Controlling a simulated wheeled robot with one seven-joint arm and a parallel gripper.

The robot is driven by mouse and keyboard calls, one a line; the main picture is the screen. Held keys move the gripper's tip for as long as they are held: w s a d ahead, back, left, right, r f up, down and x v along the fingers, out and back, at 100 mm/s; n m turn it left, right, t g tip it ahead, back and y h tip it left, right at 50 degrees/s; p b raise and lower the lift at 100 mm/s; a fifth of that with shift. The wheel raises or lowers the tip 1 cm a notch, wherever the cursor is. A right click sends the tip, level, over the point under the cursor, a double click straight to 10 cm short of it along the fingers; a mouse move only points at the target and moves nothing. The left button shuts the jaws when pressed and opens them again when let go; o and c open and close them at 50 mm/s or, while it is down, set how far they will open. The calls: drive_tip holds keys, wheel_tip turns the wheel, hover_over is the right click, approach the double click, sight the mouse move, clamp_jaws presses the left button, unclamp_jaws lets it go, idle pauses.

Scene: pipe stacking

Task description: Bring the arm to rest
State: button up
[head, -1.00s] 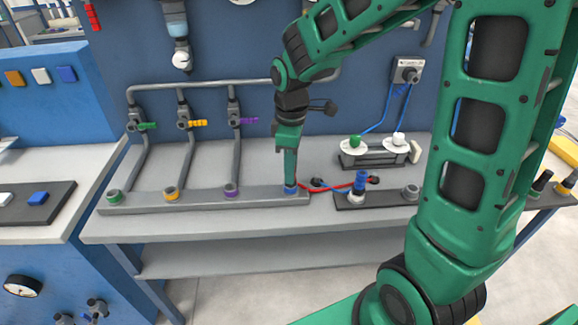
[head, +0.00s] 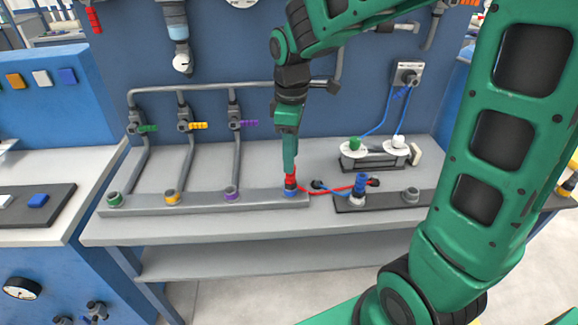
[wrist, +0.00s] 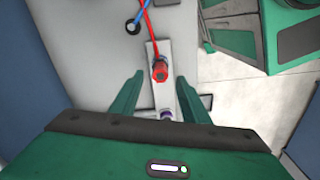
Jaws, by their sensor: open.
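My gripper (head: 289,155) is at the right end of the grey bar on the bench, just above a red plug (head: 290,181) that sits on the blue-ringed socket (head: 290,191). In the wrist view my gripper (wrist: 161,88) has its two green fingers spread well apart, with nothing held between them. The red plug (wrist: 159,70) shows there beyond the fingertips, with a red cable running from it. My green arm reaches in from the right of the head view.
The grey bar (head: 140,203) also has green, yellow and purple ringed sockets. Pipes with coloured valves (head: 185,125) stand behind it. At right are a dark plate (head: 385,200) with a blue plug (head: 361,183) and a unit with two white discs (head: 378,158).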

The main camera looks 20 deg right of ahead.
wheel_tip(320, 180, up, 5)
drive_tip(key=shift+f, duration=0.1)
drive_tip(key=shift+s+d, duration=0.1)
drive_tip(key=shift+d, duration=0.2)
drive_tip(key=s+d+f+m, duration=0.2)
drive_tip(key=s+d+m, duration=0.6)
drive_tip(key=s, duration=0.3)
drive_tip(key=s+d+f+m, duration=0.2)
drive_tip(key=s+d+m, duration=0.6)
drive_tip(key=s, duration=0.4)
drive_tip(key=shift+d+f+m, duration=0.15)
drive_tip(key=shift+d+m, duration=0.15)
drive_tip(key=shift+m, duration=0.6)
drive_tip(key=shift+c, duration=1.3)
